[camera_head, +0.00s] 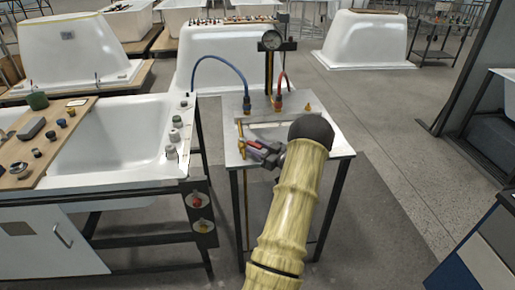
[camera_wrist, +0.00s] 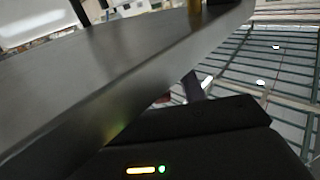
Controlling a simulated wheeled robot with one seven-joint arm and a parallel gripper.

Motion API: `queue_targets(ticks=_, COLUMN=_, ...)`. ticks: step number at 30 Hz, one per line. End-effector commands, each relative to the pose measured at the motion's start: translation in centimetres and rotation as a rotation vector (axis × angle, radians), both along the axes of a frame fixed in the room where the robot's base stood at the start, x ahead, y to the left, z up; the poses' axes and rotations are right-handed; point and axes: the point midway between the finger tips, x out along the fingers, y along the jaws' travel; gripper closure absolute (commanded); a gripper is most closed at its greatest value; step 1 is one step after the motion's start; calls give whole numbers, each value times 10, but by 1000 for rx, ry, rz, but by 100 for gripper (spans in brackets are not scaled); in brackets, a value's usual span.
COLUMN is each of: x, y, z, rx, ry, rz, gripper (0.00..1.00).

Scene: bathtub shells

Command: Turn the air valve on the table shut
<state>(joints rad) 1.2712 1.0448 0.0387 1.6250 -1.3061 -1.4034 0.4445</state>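A small white-topped table (camera_head: 335,140) on dark legs stands in the middle of the head view. I cannot tell which part is the air valve. My gripper (camera_head: 250,143) is at the table's left part, close beside the brass pipe. A small red patch shows at its fingers. Contact and finger opening are unclear. The wrist view shows a dark slanting edge and a dark finger (camera_wrist: 193,87).
A white tub (camera_head: 125,143) with a wooden board (camera_head: 45,145) of small parts stands left of the table. Upturned tub shells (camera_head: 362,38) stand behind. A dark upright frame is at the right. Grey floor (camera_head: 400,130) is clear right of the table.

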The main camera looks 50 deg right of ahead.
Motion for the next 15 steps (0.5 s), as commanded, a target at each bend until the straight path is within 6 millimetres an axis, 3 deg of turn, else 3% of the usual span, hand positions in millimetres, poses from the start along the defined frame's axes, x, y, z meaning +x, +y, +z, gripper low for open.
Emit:
queue_targets(ticks=7, x=-18, y=-1, z=-1, rx=0, ry=1, rz=-2, gripper=60)
queue_targets(ticks=15, x=-69, y=-1, z=-1, rx=-1, ry=2, rz=-3, gripper=60)
